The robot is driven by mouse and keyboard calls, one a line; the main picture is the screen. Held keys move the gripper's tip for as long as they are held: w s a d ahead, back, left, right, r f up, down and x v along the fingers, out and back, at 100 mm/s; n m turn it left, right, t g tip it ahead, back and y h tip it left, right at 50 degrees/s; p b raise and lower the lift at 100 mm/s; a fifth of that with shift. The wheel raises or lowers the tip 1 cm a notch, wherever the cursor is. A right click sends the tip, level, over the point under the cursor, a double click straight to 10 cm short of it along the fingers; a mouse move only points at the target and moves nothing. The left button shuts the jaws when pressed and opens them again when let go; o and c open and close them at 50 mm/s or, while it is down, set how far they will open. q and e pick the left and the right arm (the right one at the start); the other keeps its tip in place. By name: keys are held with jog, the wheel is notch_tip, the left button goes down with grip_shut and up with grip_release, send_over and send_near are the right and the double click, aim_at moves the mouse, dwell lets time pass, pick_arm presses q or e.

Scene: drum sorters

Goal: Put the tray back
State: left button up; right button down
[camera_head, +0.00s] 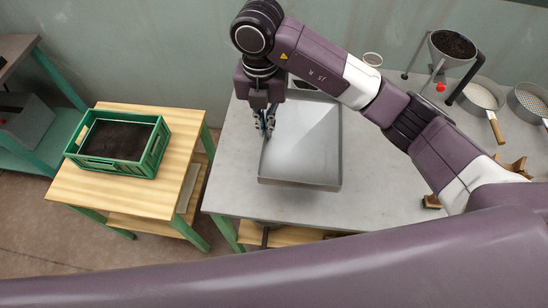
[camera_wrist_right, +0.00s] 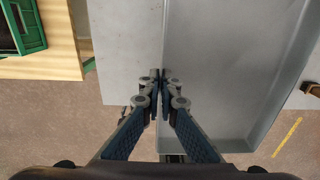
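The tray (camera_head: 318,150) is a shallow grey metal tray, empty, over the grey table. My right gripper (camera_head: 265,124) points down at the tray's left wall. In the right wrist view, the fingers of the right gripper (camera_wrist_right: 162,88) are closed together on the left wall of the tray (camera_wrist_right: 228,70). The tray's near end reaches past the table edge in that view, so it appears raised off the tabletop; the gap itself is not clear. My left gripper is not in view.
The grey table (camera_head: 370,200) holds a hopper of dark material (camera_head: 453,46) and sieves (camera_head: 482,95) at the right. A green crate (camera_head: 155,160) with dark soil stands on a wooden table (camera_head: 110,197) at left, across a gap. My purple arm link crosses the foreground.

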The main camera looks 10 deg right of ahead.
notch_tip(320, 180, down, 14)
jog(key=p, duration=0.2)
jog(key=shift+p, duration=0.35)
jog(key=shift+f, duration=0.2)
jog(key=c, duration=2.6)
grip_release()
jog(key=shift+f, duration=0.15)
jog(key=shift+c, duration=0.2)
jog(key=o, duration=0.5)
jog(key=shift+c, duration=0.2)
